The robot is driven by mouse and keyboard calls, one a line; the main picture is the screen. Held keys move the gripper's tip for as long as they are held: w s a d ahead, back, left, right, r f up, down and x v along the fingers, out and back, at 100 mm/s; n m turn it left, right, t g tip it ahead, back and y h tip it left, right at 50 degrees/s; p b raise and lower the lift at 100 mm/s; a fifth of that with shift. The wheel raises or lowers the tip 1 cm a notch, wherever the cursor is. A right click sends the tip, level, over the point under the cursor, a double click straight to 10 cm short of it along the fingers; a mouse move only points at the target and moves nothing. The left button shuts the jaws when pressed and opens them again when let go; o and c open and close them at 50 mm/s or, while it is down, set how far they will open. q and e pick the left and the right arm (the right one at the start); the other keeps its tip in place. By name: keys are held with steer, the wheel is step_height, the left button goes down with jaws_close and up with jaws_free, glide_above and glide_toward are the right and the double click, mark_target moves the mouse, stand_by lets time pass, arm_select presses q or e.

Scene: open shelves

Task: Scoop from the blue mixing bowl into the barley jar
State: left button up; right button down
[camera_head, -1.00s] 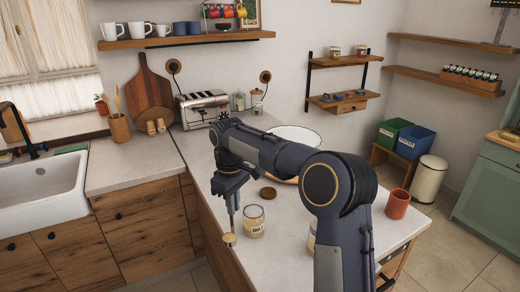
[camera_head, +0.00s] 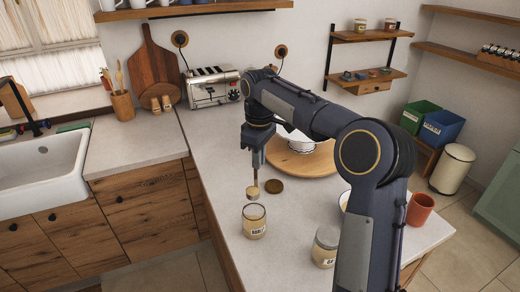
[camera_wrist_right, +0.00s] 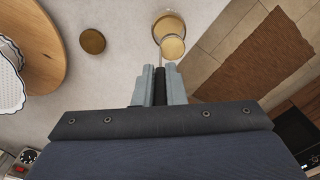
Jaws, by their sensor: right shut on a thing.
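My right gripper (camera_head: 257,160) is shut on a scoop's handle. The scoop (camera_head: 252,191) hangs down with pale grain-like content in its cup. In the head view the cup shows just above the rim of an open glass jar (camera_head: 254,222), whose label is too small to read surely. In the right wrist view the scoop cup (camera_wrist_right: 173,46) overlaps the near edge of the jar mouth (camera_wrist_right: 168,22); the height gap cannot be told. A white bowl (camera_head: 297,138) stands on a round wooden board, partly behind my arm. No clearly blue bowl shows. My left gripper is not in view.
A round brown lid (camera_head: 274,186) lies behind the jar. A second jar (camera_head: 326,250) stands right of it, partly behind my arm. A red cup (camera_head: 420,208) is near the right counter edge. A toaster (camera_head: 212,87) stands at the back. The counter left of the jar is clear.

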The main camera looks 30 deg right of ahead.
steer(key=shift+s+a+f+t+h+b, duration=0.9)
steer(key=shift+s+a+f+b, duration=0.05)
steer(key=shift+a, duration=0.1)
steer(key=s+a+f+t+h+b, duration=0.5)
steer(key=s+a+t+h+b, duration=0.2)
steer(key=b, duration=1.9)
steer(key=shift+a+f+t+h, duration=0.3)
steer(key=shift+a+t+h, duration=0.25)
steer(key=shift+t+h, duration=0.7)
steer(key=shift+s+g+h, duration=0.1)
steer(key=shift+g+h, duration=0.15)
